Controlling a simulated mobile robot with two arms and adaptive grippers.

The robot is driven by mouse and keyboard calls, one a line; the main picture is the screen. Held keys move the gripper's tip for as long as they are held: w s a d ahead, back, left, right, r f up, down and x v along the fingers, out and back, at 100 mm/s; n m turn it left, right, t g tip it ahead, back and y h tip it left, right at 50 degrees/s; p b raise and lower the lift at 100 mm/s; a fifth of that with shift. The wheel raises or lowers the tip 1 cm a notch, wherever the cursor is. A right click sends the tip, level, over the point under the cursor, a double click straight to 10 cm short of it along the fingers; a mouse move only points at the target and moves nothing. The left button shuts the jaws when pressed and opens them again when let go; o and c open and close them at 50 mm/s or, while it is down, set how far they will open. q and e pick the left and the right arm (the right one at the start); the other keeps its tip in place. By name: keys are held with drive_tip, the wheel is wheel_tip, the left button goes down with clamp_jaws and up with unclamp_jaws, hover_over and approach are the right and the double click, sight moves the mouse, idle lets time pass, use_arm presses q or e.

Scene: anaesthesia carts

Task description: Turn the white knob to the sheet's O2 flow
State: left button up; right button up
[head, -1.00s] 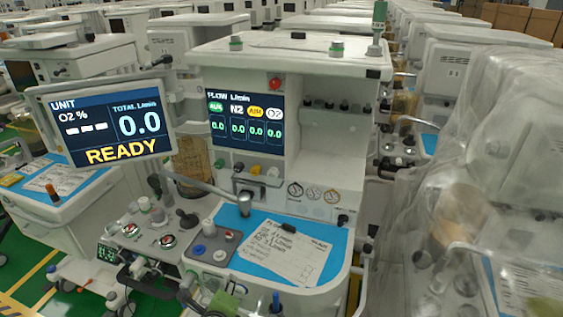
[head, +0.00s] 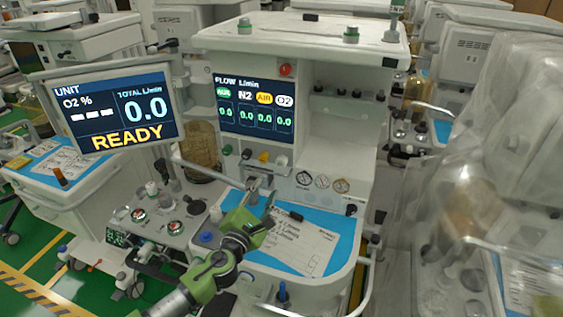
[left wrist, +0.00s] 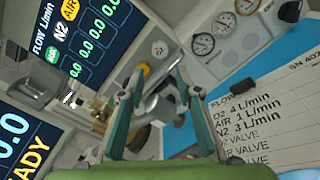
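The white knob (head: 281,160) is at the right end of a row of knobs under the flow screen (head: 252,106); it also shows in the left wrist view (left wrist: 160,49). The screen reads 0.0 in all columns, O2 marked white. The paper sheet (head: 292,250) lies on the blue worktop; in the left wrist view the sheet (left wrist: 265,118) reads O2 4 L/min. My left gripper (head: 260,190) is below and in front of the knobs. In the left wrist view its fingers (left wrist: 160,110) are apart, with a grey metal cylinder (left wrist: 160,106) visible between them; contact is unclear. My right gripper is out of view.
The yellow knob (head: 263,157) sits just left of the white one. A monitor (head: 113,112) reading READY juts out at left. Round gauges (head: 322,182) are to the right of the knobs. A plastic-covered cart (head: 470,190) stands at right.

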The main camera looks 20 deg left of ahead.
sight(280, 164)
use_arm(q)
drive_tip(key=w, duration=0.4)
drive_tip(key=w+b, duration=0.1)
drive_tip(key=w, duration=0.8)
drive_tip(key=shift+w+d+b, duration=0.25)
drive_tip(key=shift+d+b, duration=0.05)
drive_tip(key=shift+b, duration=0.05)
drive_tip(key=c, duration=0.8)
